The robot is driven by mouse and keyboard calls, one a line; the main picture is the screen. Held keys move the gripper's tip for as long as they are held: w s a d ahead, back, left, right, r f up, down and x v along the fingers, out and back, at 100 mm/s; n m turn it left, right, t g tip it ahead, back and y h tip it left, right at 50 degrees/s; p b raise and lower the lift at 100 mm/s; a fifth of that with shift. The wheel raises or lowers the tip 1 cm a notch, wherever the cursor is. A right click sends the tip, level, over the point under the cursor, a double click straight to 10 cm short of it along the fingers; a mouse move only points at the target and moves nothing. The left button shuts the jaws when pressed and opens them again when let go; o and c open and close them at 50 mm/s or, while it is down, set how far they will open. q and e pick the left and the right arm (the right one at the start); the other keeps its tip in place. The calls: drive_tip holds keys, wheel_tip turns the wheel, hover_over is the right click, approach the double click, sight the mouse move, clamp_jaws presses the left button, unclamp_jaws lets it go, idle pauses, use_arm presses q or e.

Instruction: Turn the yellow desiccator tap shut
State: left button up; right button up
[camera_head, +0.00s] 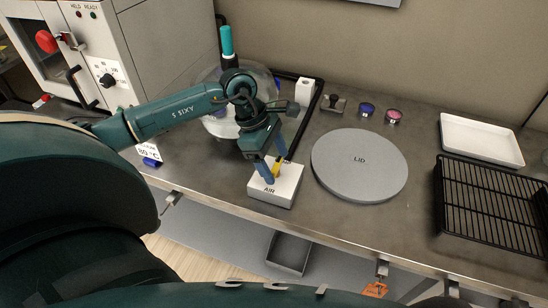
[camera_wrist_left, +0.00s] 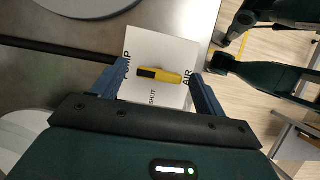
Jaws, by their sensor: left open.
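The yellow tap (camera_head: 278,167) sits on top of a white block (camera_head: 285,193) near the bench's front. In the left wrist view the tap (camera_wrist_left: 172,77) lies along the line between the labels AIR and a partly hidden one ending in "MP". Its black-marked end faces the "MP" side; the SHUT label is beside it, towards my gripper. My left gripper (camera_head: 275,167) is open above the block, its blue fingers on either side of the tap. In the left wrist view the gripper (camera_wrist_left: 157,72) shows gaps between each finger and the tap. My right gripper is not in view.
A clear round vessel (camera_head: 262,78) stands behind my left arm. A grey disc marked LID (camera_head: 345,181) lies right of the block. Further right are a black rack (camera_head: 480,205) and a white tray (camera_head: 482,140). Small jars (camera_head: 393,117) stand at the back.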

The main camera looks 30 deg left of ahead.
use_arm(q)
drive_tip(key=shift+c, duration=0.5)
drive_tip(key=c, duration=0.9)
